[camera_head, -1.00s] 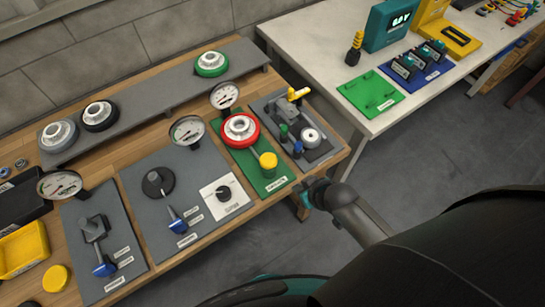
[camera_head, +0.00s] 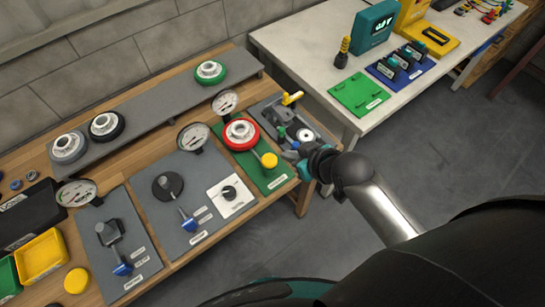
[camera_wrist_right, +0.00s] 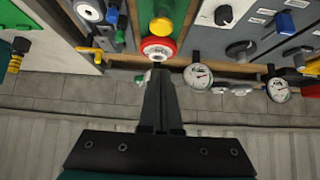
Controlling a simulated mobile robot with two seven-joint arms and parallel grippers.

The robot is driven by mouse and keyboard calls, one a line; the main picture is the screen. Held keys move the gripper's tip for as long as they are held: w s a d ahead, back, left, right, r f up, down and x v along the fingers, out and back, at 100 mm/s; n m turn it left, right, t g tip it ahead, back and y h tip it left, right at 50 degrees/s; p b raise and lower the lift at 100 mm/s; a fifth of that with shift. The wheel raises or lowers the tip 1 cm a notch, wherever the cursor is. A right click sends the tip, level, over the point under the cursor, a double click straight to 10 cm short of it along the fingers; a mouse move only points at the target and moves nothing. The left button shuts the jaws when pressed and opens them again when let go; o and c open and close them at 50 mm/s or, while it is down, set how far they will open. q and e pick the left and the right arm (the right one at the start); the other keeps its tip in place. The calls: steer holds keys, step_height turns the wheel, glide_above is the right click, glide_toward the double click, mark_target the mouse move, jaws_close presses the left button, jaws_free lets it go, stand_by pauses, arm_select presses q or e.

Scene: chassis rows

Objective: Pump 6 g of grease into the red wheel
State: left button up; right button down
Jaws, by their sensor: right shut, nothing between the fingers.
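The red wheel (camera_head: 240,133) with a pale hub sits on the green plate (camera_head: 276,183) near the right end of the wooden bench. A lever with a yellow knob (camera_head: 269,160) is on the same plate, and a round gauge (camera_head: 224,102) stands behind the wheel. My right gripper (camera_head: 293,157) is at the plate's right side, beside the yellow knob and apart from it in the picture. In the right wrist view the fingers (camera_wrist_right: 160,85) are shut and empty, with the red wheel (camera_wrist_right: 158,48) and yellow knob (camera_wrist_right: 161,26) beyond. My left gripper is out of view.
A dark station with a yellow handle (camera_head: 292,98) is right of the wheel, close to my gripper. A grey panel (camera_head: 205,218) with a blue-handled lever is left. A raised grey shelf (camera_head: 150,110) holds several wheels. A white table (camera_head: 310,70) stands behind right.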

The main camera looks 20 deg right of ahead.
steer(key=b, duration=0.2)
glide_above(273, 165)
steer(key=f, duration=0.7)
steer(key=shift+w+f, duration=0.1)
steer(key=shift+w, duration=0.3)
step_height(273, 165, down, 2)
steer(key=shift+s+f, duration=0.1)
steer(key=shift+f, duration=0.8)
steer(key=shift+f, duration=0.1)
steer(key=shift+s+f+b, duration=0.1)
steer(key=shift+f+b, duration=1.1)
steer(key=shift+f, duration=0.2)
steer(key=shift+s, duration=0.1)
